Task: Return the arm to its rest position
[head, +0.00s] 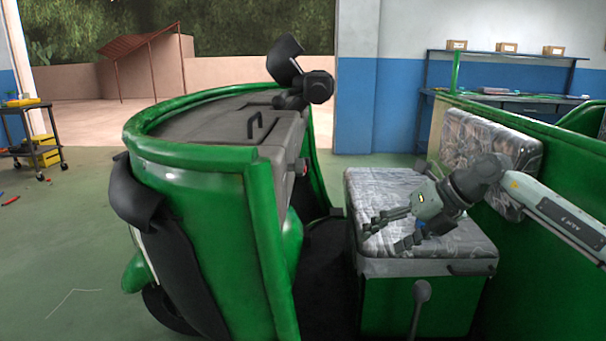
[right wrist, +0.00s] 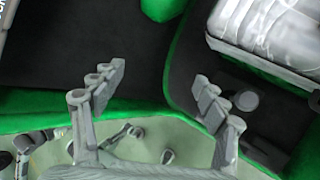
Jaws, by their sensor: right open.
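My right arm reaches in from the right edge of the head view. My right gripper (head: 385,236) is open with nothing between its fingers, in front of or over the patterned seat cushion (head: 385,190) of the green rickshaw (head: 215,215). I cannot tell the gap to the cushion. In the right wrist view the gripper (right wrist: 160,84) has its two fingers spread wide. The dark rickshaw floor and green edges show beyond them, and the wrapped seat (right wrist: 272,30) is at the upper right. My left gripper is in neither view.
A padded backrest (head: 490,150) and green side panel stand close to my right arm. A lever (head: 418,300) rises before the seat box. The rickshaw's green front panel is left of the seat. A workbench (head: 510,97) stands behind; a tool cart (head: 28,135) is far left.

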